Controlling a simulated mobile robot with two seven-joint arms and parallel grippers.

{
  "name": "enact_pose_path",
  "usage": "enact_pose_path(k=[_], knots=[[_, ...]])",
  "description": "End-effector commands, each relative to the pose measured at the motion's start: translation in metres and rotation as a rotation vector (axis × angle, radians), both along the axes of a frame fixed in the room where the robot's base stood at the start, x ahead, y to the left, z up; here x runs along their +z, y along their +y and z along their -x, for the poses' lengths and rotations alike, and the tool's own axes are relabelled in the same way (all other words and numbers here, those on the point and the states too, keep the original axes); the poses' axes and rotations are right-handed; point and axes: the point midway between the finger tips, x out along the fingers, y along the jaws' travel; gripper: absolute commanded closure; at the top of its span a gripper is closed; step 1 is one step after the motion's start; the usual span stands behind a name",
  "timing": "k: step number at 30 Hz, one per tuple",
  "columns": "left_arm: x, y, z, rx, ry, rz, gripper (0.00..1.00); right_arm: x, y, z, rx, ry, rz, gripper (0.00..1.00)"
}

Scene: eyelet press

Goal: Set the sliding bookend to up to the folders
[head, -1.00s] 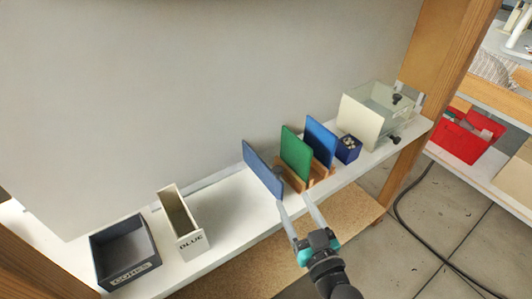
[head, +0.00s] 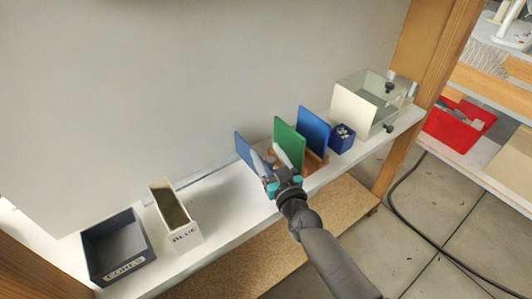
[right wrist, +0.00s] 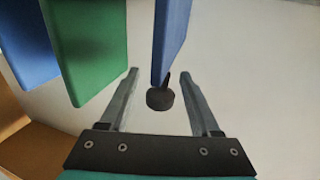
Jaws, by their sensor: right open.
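The sliding bookend (head: 243,147) is a slate-blue upright panel on the white shelf, left of the folders. In the right wrist view the bookend (right wrist: 171,40) has a dark round knob (right wrist: 160,99) at its near lower edge. A green folder (head: 288,137) and a blue folder (head: 314,128) stand to its right, with a gap between bookend and green folder. My right gripper (head: 266,160) is open, its fingers on either side of the knob; in the right wrist view the gripper (right wrist: 160,72) shows no finger touching it. My left gripper is out of view.
A wooden rack (head: 312,163) holds the folders. A small blue box (head: 342,138) and a cream box (head: 352,111) stand to the right. A white bin marked BLUE (head: 184,235) and a dark bin marked CORES (head: 126,267) stand left. Bare shelf lies between bin and bookend.

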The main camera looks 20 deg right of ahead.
Motion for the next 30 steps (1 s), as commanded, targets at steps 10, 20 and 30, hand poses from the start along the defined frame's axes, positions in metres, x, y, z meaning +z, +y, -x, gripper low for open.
enact_pose_path(k=[10,20,30], knots=[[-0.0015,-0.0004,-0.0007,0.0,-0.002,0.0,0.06,0.0001,0.0013,-0.0095,0.0,0.0,0.0,0.36],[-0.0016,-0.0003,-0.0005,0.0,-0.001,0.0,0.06,0.0002,0.0011,-0.0092,0.0,0.0,0.0,0.6],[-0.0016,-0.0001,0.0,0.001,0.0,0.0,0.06,0.0001,0.001,-0.0091,0.0,0.0,0.0,0.98]])
